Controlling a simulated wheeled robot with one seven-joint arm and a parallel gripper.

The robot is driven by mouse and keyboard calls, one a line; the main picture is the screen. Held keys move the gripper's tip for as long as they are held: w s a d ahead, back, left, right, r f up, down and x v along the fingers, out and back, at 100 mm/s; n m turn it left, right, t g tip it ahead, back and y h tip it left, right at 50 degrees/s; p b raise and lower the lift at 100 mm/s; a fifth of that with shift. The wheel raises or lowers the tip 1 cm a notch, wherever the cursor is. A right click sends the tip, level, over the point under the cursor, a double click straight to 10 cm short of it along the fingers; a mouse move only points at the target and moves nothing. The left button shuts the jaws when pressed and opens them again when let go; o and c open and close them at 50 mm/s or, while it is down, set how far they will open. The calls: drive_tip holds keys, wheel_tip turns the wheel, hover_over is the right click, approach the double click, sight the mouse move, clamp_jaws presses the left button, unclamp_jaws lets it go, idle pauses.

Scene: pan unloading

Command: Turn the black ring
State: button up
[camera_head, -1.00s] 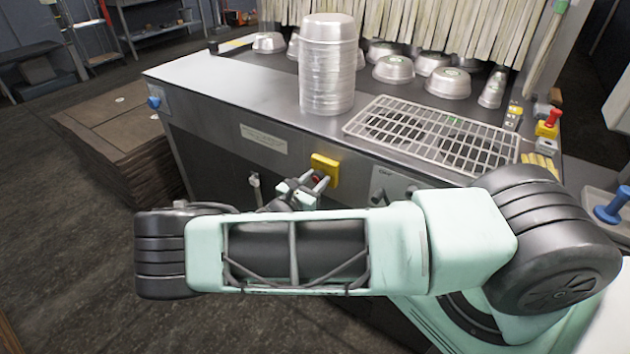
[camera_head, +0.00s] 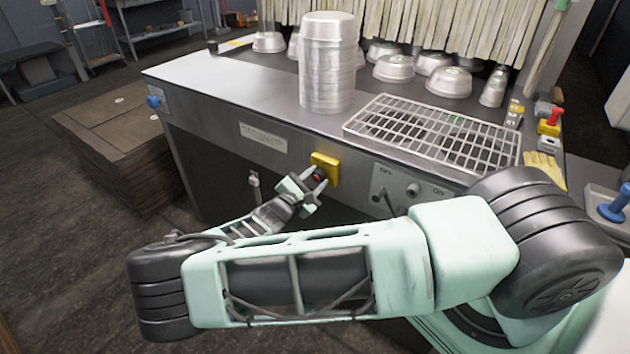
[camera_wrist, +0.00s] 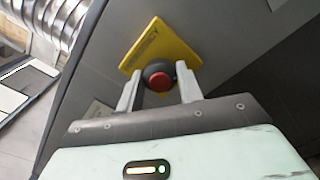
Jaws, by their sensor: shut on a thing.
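A yellow plate (camera_head: 331,165) is on the front face of the steel machine. It carries a red button (camera_wrist: 160,81) with a black ring (camera_wrist: 152,69) around its base. My gripper (camera_wrist: 160,90) faces the plate, one finger on each side of the ring, and is shut on the ring. In the head view my gripper (camera_head: 317,178) reaches the plate from the lower left, and its fingers partly cover the button and hide most of the ring.
A tall stack of metal pans (camera_head: 327,65) stands on the machine top, beside a wire grate (camera_head: 430,135). A panel with knobs (camera_head: 412,190) is right of the plate. Stacked brown sheets (camera_head: 110,125) stand at left. Dark floor lies open at lower left.

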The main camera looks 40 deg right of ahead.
drive_tip(key=shift+m, duration=0.6)
drive_tip(key=o, duration=1)
drive_tip(key=shift+a, duration=0.1)
drive_tip(key=b+v, duration=0.3)
drive_tip(key=v, duration=1.4)
drive_tip(key=shift+a, duration=0.15)
